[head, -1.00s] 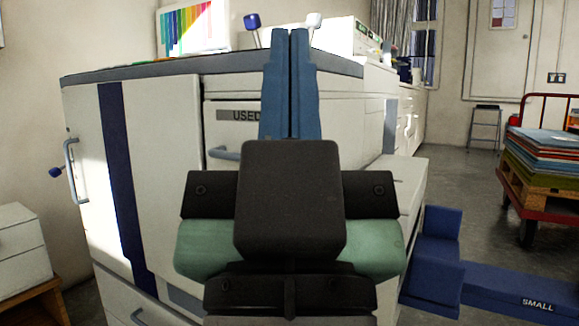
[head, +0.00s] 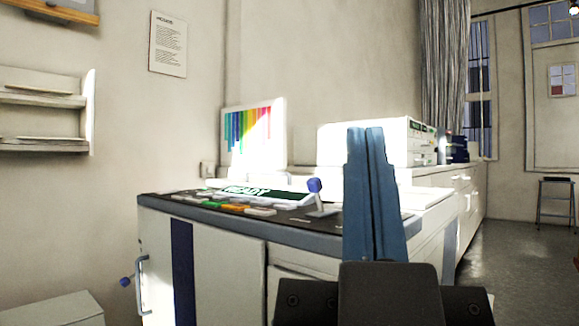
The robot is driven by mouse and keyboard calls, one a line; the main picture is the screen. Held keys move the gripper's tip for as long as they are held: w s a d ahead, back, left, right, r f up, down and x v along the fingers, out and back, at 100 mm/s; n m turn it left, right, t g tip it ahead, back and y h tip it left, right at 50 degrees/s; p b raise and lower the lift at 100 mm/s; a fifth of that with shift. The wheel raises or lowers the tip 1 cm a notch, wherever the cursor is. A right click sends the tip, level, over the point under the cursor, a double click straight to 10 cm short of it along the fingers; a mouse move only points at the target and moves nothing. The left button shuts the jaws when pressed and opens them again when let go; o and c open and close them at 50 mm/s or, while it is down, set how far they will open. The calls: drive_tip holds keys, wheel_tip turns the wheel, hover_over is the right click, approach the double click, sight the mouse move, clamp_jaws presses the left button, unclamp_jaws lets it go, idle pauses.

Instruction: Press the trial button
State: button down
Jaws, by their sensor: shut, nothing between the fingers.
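A white machine (head: 215,265) with a dark sloping control panel (head: 165,196) on top stands in front of me. A row of buttons runs along the panel's front, with several pale ones, a green button (head: 209,204) and an orange button (head: 232,207). Their labels are too small to read, so I cannot tell which is the trial button. A green display (head: 255,191) above them reads "READY". My gripper (head: 365,130) points upward with its two blue fingers together and empty. It appears in front of the panel's right end, hiding part of it, right of the buttons.
A lever with a blue knob (head: 315,185) stands on the panel, just left of my gripper. A door handle (head: 142,282) and another blue knob (head: 126,282) jut from the machine's left side. A colour-striped screen (head: 253,135) and a white box-shaped device (head: 375,142) stand behind.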

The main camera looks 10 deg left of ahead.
wheel_tip(320, 180, up, 48)
drive_tip(key=p, duration=4.5)
drive_tip(key=shift+r+p, duration=0.15)
drive_tip(key=shift+p, duration=0.2)
drive_tip(key=shift+w+a, duration=0.1)
